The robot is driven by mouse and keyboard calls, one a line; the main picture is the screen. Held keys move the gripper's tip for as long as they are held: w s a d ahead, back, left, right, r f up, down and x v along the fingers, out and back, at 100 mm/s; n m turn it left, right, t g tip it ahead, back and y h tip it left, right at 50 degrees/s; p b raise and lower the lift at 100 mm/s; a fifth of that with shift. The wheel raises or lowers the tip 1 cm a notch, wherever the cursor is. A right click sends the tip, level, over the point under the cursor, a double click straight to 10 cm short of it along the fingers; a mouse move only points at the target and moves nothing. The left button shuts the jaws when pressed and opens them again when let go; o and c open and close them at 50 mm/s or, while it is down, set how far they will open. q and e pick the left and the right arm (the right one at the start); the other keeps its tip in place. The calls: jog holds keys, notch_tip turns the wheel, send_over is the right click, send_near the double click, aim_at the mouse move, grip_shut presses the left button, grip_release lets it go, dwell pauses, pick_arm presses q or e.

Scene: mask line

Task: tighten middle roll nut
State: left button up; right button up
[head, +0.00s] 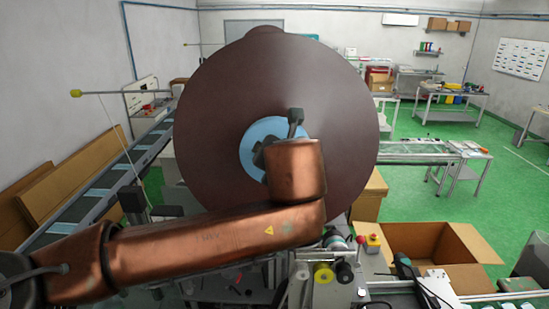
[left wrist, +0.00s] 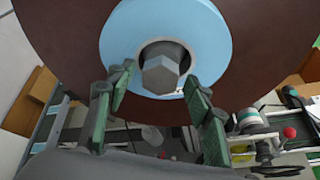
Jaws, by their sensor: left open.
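The large brown roll (head: 220,120) stands upright in the middle of the head view, with a light blue hub (head: 262,132) at its centre. In the left wrist view the grey hexagonal nut (left wrist: 161,72) sticks out of the blue hub (left wrist: 125,45). My left gripper (left wrist: 160,92) is open, with one green finger on each side of the nut and slightly below it. No finger clearly touches the nut. In the head view my left wrist covers the nut and most of the gripper (head: 268,152). My right gripper is not in view.
An open cardboard box (head: 430,240) and a red button on a yellow housing (head: 372,242) are at the lower right. Small rollers (head: 323,272) sit below the roll. A conveyor (head: 95,190) runs along the left. Green floor (head: 420,190) is free at the right.

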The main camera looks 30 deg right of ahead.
pick_arm(q)
jog(key=v, duration=1.1)
jog(key=shift+s, duration=0.15)
jog(key=shift+a, duration=0.1)
